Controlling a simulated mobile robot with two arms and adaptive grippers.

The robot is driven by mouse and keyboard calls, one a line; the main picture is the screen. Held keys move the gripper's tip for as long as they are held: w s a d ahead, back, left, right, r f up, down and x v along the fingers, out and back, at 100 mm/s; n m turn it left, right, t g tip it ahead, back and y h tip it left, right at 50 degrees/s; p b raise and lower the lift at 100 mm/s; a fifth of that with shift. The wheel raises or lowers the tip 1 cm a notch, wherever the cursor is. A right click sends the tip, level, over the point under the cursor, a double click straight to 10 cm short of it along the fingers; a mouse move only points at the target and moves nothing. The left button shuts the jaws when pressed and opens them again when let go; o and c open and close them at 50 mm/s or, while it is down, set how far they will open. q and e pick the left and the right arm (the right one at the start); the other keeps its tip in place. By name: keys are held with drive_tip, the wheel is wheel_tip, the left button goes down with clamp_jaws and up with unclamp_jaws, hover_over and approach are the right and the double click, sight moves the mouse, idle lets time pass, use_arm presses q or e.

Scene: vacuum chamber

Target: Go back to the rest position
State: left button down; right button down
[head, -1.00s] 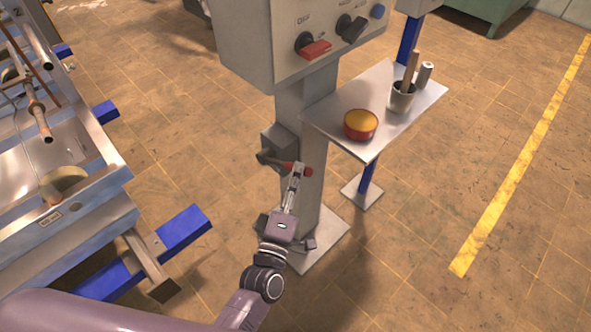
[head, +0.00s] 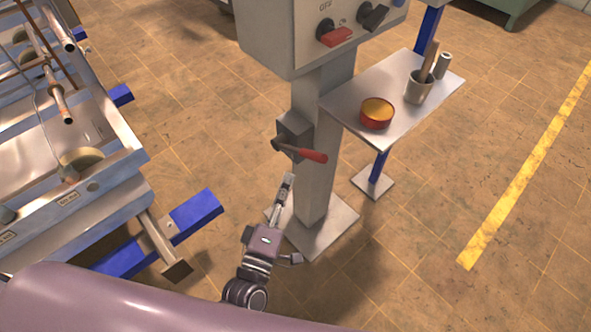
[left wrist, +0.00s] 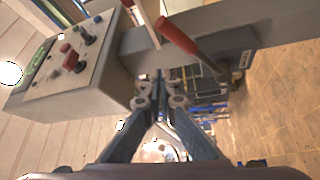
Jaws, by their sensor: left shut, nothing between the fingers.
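My left gripper (head: 286,184) is shut and empty in the head view, low in front of the grey control post. It is apart from the red-handled lever (head: 308,153), which juts from a small grey box (head: 294,130) on the post, just above the fingertips. In the left wrist view the closed fingers (left wrist: 158,78) point toward the post (left wrist: 200,38), and the red lever handle (left wrist: 176,35) shows above them. My right gripper is in neither view.
The control box (head: 300,38) with a red switch (head: 336,36) tops the post. A small shelf (head: 360,92) at its right holds a red tin (head: 377,113) and a grey cup (head: 418,87). A metal chamber frame (head: 120,190) with blue feet stands at left.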

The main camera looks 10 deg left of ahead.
use_arm(q)
drive_tip(key=shift+s+a+f, duration=0.1)
drive_tip(key=shift+s+a, duration=0.1)
drive_tip(key=shift+s, duration=0.15)
idle(0.3)
drive_tip(key=s+a+f+m+g, duration=0.1)
drive_tip(key=s+f+m+g, duration=0.2)
drive_tip(key=f, duration=0.7)
drive_tip(key=s+f+m+g, duration=0.3)
drive_tip(key=f, duration=0.8)
drive_tip(key=s+a+f+m+g, duration=0.1)
drive_tip(key=s+f+m+g, duration=0.2)
drive_tip(key=f, duration=0.7)
drive_tip(key=s+a+f+m+g+y, duration=0.1)
drive_tip(key=s+a+f+m+g, duration=0.1)
drive_tip(key=s+f, duration=0.4)
drive_tip(key=s+a+f+m+g+y, duration=0.1)
drive_tip(key=s+a+f+g, duration=0.3)
drive_tip(key=s, duration=0.9)
drive_tip(key=s+a+f+m+g, duration=0.3)
drive_tip(key=s+a+f+m, duration=0.1)
drive_tip(key=s+f, duration=0.5)
drive_tip(key=shift+s+a+f+g+y, duration=0.3)
drive_tip(key=shift+s+a+f+y, duration=0.15)
drive_tip(key=shift+a, duration=0.25)
drive_tip(key=c, duration=2.7)
unclamp_jaws()
